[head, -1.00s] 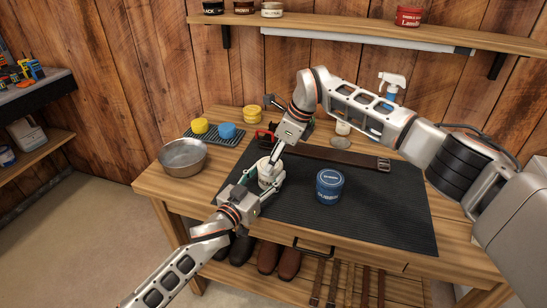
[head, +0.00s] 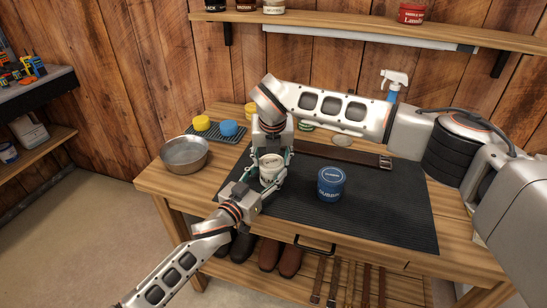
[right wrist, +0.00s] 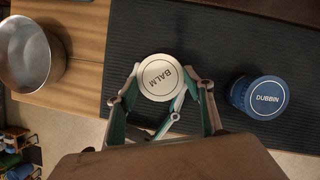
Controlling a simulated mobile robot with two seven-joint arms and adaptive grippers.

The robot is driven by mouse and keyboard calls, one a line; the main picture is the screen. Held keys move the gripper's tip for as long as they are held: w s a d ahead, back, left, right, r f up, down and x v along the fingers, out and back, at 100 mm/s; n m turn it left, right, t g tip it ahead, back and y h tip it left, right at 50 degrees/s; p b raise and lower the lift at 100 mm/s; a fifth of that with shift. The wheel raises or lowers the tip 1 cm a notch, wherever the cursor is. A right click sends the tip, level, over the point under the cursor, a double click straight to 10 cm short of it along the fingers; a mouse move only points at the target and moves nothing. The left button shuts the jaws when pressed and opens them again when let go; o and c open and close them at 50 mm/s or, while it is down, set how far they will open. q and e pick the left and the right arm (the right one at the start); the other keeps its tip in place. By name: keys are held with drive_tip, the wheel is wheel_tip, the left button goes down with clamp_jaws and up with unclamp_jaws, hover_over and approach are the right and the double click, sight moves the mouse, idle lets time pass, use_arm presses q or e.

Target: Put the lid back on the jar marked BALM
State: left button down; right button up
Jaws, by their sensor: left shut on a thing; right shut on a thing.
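The white jar (head: 267,183) stands on the dark ribbed mat (head: 385,205), towards its left side. My left gripper (head: 262,187) comes in from the front left and is shut on the jar. The pale lid (head: 271,161) is at the jar's top; in the right wrist view the lid (right wrist: 160,77) faces up and reads BALM. My right gripper (head: 272,158) points down from above, shut on the lid, with a finger on either side. The lid covers the jar's mouth from above, and I cannot tell whether it is fully seated.
A blue jar (head: 331,184) marked DUBBIN stands to the right on the mat. A metal bowl (head: 185,155) is at the left. Yellow (head: 201,123) and blue (head: 228,128) round pieces sit behind. A leather strap (head: 345,155) lies at the back. The mat's right side is clear.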

drive_tip(key=m+h, duration=0.1)
drive_tip(key=m, duration=0.3)
drive_tip(key=shift+a+r+m+h, duration=0.1)
drive_tip(key=shift+a+m+h, duration=0.2)
drive_tip(key=shift+a+h, duration=0.1)
drive_tip(key=m+g+h, duration=0.1)
drive_tip(key=m, duration=0.3)
drive_tip(key=shift+w, duration=0.15)
drive_tip(key=o, duration=0.8)
drive_tip(key=shift+c, duration=0.2)
drive_tip(key=shift+r, duration=2.2)
drive_tip(key=o, duration=0.6)
